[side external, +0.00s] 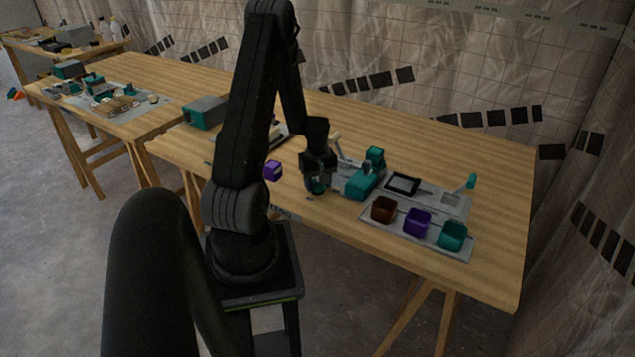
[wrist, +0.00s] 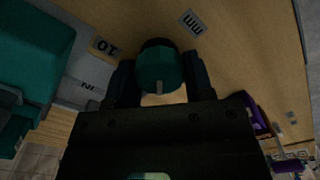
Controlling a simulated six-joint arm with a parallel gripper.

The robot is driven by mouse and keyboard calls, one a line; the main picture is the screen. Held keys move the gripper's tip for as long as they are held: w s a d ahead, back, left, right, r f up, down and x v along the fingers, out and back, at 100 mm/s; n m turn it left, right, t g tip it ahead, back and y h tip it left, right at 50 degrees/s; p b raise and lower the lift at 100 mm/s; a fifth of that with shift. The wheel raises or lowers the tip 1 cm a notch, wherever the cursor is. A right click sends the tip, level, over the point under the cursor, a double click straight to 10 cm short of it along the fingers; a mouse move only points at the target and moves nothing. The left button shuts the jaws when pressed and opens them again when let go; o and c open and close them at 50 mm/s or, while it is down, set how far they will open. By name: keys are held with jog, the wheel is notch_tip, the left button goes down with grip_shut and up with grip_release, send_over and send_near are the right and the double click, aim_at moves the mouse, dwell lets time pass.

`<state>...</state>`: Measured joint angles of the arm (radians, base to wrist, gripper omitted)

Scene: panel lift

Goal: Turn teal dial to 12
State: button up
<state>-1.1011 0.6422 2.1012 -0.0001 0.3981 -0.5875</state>
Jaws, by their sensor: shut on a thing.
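The teal dial (wrist: 160,68) is a round knob in the middle of the wrist view, with a short light pointer mark on its near edge. My gripper (wrist: 160,80) is shut on it, with one dark finger on each side. In the side external view my gripper (side external: 318,180) reaches down to the table, and a little of the teal dial (side external: 318,187) shows beneath it. Beside the dial are a tan label reading 10 (wrist: 105,47) and a grey label (wrist: 192,22) that looks like "mm". A label reading 12 is not seen.
A teal block-like fixture (side external: 362,182) stands close to the right of my gripper. Brown (side external: 383,209), purple (side external: 417,222) and teal (side external: 452,235) bins sit on a grey tray further right. A purple object (side external: 273,170) is on the left. The table's right end is bare.

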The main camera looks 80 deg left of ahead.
jog(key=m, duration=0.4)
jog(key=shift+w+m, duration=0.1)
jog(key=shift+m, duration=1.8)
jog(key=o, duration=0.9)
notch_tip(320, 180, up, 14)
jog(key=shift+f, duration=0.1)
